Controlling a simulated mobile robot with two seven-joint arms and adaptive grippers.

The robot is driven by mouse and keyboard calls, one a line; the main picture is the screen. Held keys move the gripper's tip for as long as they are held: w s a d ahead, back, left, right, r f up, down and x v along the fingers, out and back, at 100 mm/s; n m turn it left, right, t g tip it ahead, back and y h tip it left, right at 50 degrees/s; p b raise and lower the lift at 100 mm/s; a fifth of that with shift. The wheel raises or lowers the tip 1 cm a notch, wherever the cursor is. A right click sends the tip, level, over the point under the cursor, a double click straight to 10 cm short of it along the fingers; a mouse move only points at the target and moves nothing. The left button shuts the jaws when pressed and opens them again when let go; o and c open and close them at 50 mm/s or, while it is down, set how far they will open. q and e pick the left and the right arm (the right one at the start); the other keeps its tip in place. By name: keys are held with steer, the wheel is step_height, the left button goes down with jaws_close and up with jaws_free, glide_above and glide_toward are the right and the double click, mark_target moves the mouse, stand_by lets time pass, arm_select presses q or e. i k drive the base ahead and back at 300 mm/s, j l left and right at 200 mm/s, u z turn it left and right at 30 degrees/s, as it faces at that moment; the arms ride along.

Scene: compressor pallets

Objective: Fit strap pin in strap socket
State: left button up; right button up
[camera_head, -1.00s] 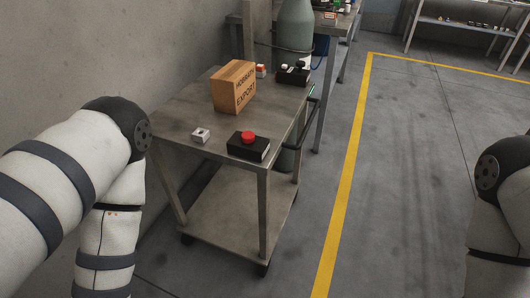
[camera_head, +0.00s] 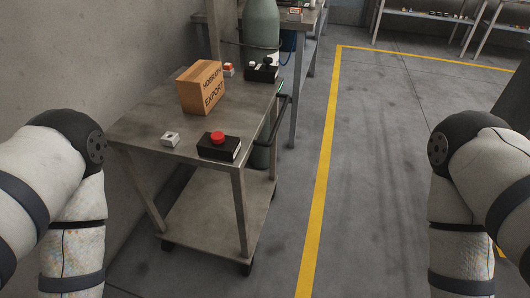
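I cannot make out a strap pin or a strap socket for certain in the head view. A small white block with a dark spot on top (camera_head: 170,139) lies on the near left part of the metal cart's top (camera_head: 150,115); I cannot tell what it is. Both of my arms come in at the sides, but neither gripper is in the picture.
On the cart are a black box with a red button (camera_head: 219,147), a cardboard box marked EXPORT (camera_head: 201,88), a small red-and-white item (camera_head: 228,70) and a black device (camera_head: 261,71). A grey-green cylinder (camera_head: 262,25) stands behind.

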mark_target(227, 66)
steer(key=i+l, duration=0.15)
steer(key=l, duration=0.15)
steer(key=i+l+u, duration=0.15)
steer(key=l, duration=0.2)
steer(key=i+l, duration=0.2)
steer(key=l, duration=0.15)
steer(key=i+l+u, duration=0.15)
steer(key=l, duration=0.15)
steer(key=i+l, duration=0.15)
steer(key=l, duration=0.2)
steer(key=i+l+u, duration=0.15)
steer(key=l, duration=0.2)
